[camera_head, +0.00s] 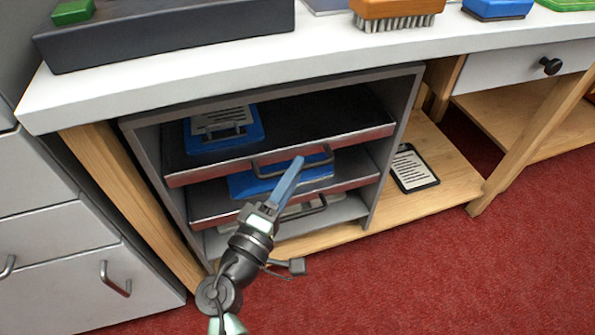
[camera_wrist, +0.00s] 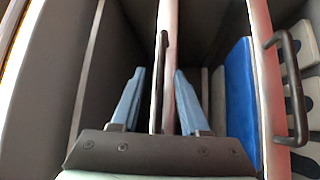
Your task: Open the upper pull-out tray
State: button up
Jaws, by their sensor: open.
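The upper pull-out tray (camera_head: 335,138) sits in the grey cabinet under the bench, its front edge about level with the opening. Its dark bar handle (camera_head: 265,170) is on that front edge and also shows in the wrist view (camera_wrist: 155,100). My gripper (camera_head: 299,160) is at this handle. In the wrist view my gripper (camera_wrist: 158,75) is open, with one blue finger on each side of the handle and a gap to each. Part of the handle is hidden behind the fingers in the head view.
The lower tray (camera_head: 350,183), with its own handle (camera_wrist: 292,85), is just below. A blue-framed item (camera_head: 225,128) lies on the upper tray. The white benchtop (camera_head: 200,80) overhangs the cabinet (camera_head: 400,140). Red floor in front is clear.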

jog(key=shift+x, duration=0.95)
jog(key=shift+c, duration=0.2)
grip_shut()
dwell(0.6)
